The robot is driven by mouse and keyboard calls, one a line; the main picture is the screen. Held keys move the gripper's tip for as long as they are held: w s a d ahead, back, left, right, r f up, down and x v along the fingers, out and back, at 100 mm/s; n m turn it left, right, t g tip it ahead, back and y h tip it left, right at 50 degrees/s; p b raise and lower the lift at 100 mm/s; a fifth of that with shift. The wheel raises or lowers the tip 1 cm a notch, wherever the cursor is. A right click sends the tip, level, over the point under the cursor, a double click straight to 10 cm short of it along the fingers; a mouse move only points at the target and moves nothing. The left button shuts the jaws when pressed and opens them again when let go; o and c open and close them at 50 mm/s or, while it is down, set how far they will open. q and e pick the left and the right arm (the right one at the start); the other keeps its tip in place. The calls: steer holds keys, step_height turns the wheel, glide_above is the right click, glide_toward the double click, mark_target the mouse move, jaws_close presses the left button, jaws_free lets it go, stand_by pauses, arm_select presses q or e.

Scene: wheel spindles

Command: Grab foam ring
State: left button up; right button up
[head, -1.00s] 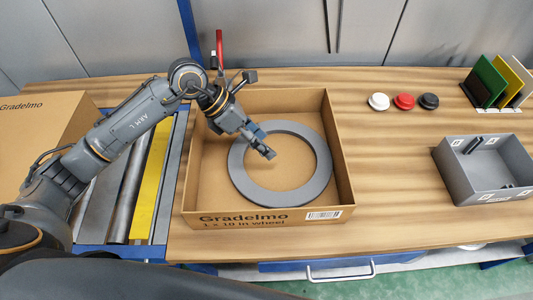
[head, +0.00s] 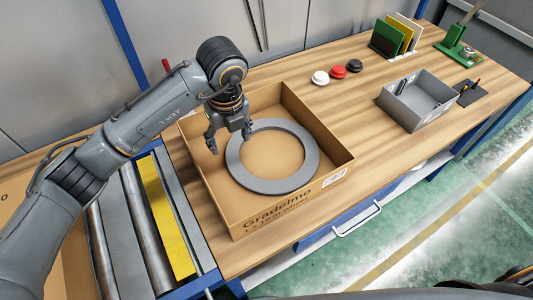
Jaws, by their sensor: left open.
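The foam ring (head: 309,157) is a flat grey ring lying in the open cardboard box (head: 330,169) on the wooden workbench. My left gripper (head: 230,143) is above the box, near the ring's upper-left edge, with its fingers pointing down. I cannot tell how far above the ring the fingertips are. My right gripper is out of view.
Left of the box is a roller conveyor with a yellow strip (head: 165,217). White, red and black round caps (head: 338,72) sit behind and right of the box. A grey bin (head: 417,101) and upright coloured panels (head: 393,37) stand farther right. Bare bench lies between.

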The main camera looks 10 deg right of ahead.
arm_select(q)
steer(key=p, duration=0.1)
glide_above(236, 168)
steer(key=f, duration=0.7)
steer(key=shift+s+a, duration=0.2)
steer(key=shift+s, duration=0.05)
steer(key=f, duration=0.1)
steer(key=f+p, duration=0.1)
steer(key=f, duration=0.1)
steer(key=f+p, duration=0.1)
steer(key=f, duration=0.1)
steer(key=shift+d, duration=0.3)
steer(key=shift+w+f, duration=0.15)
steer(key=shift+f, duration=0.25)
steer(key=c, duration=1.1)
